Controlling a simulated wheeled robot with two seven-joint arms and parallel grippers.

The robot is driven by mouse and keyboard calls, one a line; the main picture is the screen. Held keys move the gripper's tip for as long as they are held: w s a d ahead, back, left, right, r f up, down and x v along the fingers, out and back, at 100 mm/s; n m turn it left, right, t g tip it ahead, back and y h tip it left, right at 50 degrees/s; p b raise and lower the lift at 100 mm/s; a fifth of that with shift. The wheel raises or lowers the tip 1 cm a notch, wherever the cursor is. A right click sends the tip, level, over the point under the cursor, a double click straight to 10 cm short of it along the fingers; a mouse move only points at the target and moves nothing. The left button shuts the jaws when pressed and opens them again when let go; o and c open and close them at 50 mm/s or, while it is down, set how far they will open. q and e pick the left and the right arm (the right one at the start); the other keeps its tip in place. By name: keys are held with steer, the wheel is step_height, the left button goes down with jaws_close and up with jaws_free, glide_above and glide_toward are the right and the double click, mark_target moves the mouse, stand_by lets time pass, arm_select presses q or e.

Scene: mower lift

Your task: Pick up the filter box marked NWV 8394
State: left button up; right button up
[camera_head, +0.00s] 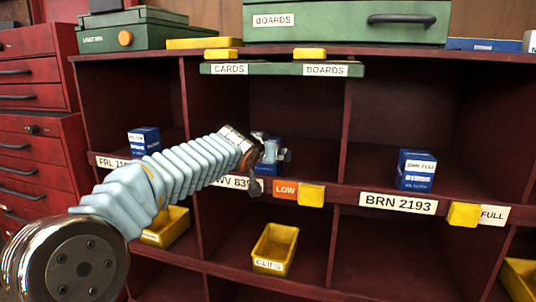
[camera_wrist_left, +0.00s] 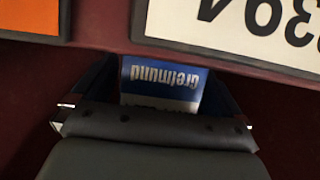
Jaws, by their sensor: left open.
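A blue and white filter box (camera_head: 268,170) stands in the middle compartment, mostly hidden behind my left gripper (camera_head: 272,152). The label (camera_wrist_left: 255,25) there ends in 394. My left gripper is open at the box, its jaws toward the box's two sides; I cannot tell whether they touch it. My right gripper is out of view.
Similar blue boxes stand in the left (camera_head: 144,141) and right (camera_head: 416,171) compartments. The shelf lip carries an orange LOW tag (camera_head: 285,189) and a yellow slider (camera_head: 311,195). Dividers flank the middle compartment. A green rail (camera_head: 282,69) crosses above; a yellow bin (camera_head: 275,248) sits below.

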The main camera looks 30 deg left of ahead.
arm_select(q)
steer(key=shift+w+f, duration=0.15)
steer(key=shift+w, duration=0.2)
steer(key=c, duration=1.2)
steer(key=shift+s, duration=0.1)
steer(key=shift+c, duration=0.2)
